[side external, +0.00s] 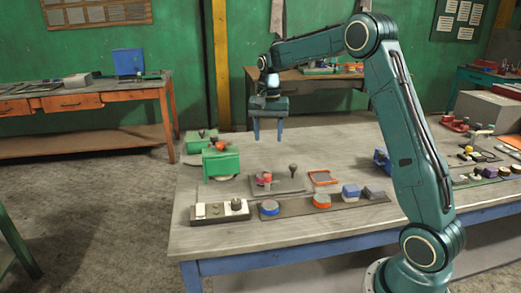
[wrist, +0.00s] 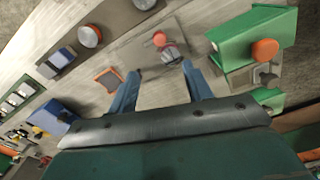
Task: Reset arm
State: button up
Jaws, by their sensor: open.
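My gripper (side external: 267,138) hangs above the workbench, pointing down, with its two blue fingers apart and nothing between them. In the wrist view my gripper (wrist: 160,82) also shows open, its fingers spread over the bench top. No object touches the fingers. My arm rises from the right side of the bench and bends over toward the left. The workbench (side external: 235,240) has a grey top and a blue frame.
A green block-like fixture (side external: 221,163) stands left of the gripper. A plate with a red-pink part (side external: 263,179), an orange-rimmed tray (side external: 323,178), a white switch strip (side external: 219,211) and round orange-blue parts (side external: 269,208) lie in front. Bare bench surrounds the area under the gripper.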

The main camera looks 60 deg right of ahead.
jog(key=shift+r, duration=0.15)
jog(key=s+a+r+n+t, duration=0.3)
jog(key=s+a+r+n, duration=0.3)
jog(key=s+a+r, duration=0.45)
jog(key=s+a+f+n+t, duration=0.1)
jog(key=s+a+f+n, duration=0.1)
jog(key=s, duration=0.7)
jog(key=s+a+f+n+t, duration=0.1)
jog(key=s+a+f+n, duration=0.1)
jog(key=s+a+n, duration=0.2)
jog(key=s+a, duration=0.3)
jog(key=s, duration=0.1)
jog(key=shift+s+t, duration=0.3)
jog(key=shift+s, duration=0.05)
